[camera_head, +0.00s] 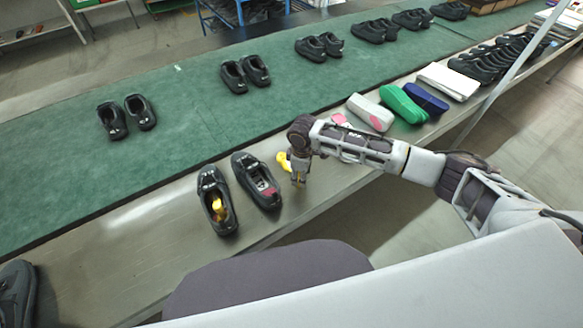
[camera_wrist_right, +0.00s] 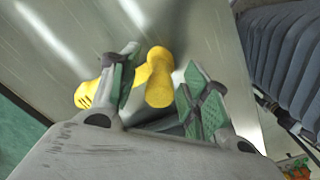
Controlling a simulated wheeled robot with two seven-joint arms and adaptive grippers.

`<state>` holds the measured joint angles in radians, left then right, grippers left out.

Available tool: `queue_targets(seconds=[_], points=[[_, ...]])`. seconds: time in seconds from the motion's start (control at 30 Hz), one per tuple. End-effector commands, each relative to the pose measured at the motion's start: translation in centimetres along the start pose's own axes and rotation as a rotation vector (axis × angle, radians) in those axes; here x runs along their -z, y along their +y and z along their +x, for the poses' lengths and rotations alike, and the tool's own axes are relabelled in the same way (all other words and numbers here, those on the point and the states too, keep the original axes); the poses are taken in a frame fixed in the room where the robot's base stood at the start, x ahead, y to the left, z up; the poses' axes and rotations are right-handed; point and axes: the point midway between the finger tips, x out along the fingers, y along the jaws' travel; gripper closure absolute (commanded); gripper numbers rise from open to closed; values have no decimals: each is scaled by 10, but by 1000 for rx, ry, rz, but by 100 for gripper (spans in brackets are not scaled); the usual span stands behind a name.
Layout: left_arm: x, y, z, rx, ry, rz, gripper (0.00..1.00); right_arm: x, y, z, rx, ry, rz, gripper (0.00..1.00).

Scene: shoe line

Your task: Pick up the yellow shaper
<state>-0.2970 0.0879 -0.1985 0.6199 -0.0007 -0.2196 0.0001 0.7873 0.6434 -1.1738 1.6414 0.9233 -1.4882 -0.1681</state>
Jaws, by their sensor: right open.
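A yellow shaper (camera_head: 283,161) lies on the metal ledge just right of a pair of black shoes, partly hidden by my right gripper (camera_head: 298,178). In the right wrist view the shaper (camera_wrist_right: 159,80) runs between the two green-padded fingers of my right gripper (camera_wrist_right: 160,98), with one end showing beyond the left finger. The fingers are apart, and I see no clear grip on it. Another yellow shaper (camera_head: 217,207) sits inside the left black shoe (camera_head: 213,182). The right shoe (camera_head: 262,188) shows a pinkish-red patch inside. My left gripper is not in view.
Several pairs of black shoes stand on the green belt (camera_head: 180,150) behind. Right of my gripper on the ledge are a pink item (camera_head: 339,119), a white-and-pink block (camera_head: 369,113), a green block (camera_head: 402,104), a blue block (camera_head: 428,98) and a white stack (camera_head: 448,81).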

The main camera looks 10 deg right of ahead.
Motion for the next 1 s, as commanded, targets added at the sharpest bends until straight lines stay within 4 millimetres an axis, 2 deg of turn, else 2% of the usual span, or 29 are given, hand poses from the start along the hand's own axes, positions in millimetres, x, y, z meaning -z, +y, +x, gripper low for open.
queue_targets(seconds=[0.03, 0.3, 0.4, 0.77, 1.0], points=[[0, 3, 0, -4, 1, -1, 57, 0, 0, 0, 0, 0, 0, 56], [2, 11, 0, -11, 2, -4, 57, 0, 0, 0, 0, 0, 0, 90], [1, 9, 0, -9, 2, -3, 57, 0, 0, 0, 0, 0, 0, 100], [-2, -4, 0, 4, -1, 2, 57, 0, 0, -3, -1, 1, 0, 100], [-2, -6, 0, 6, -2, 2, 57, 0, 2, -23, -2, 1, 1, 100]])
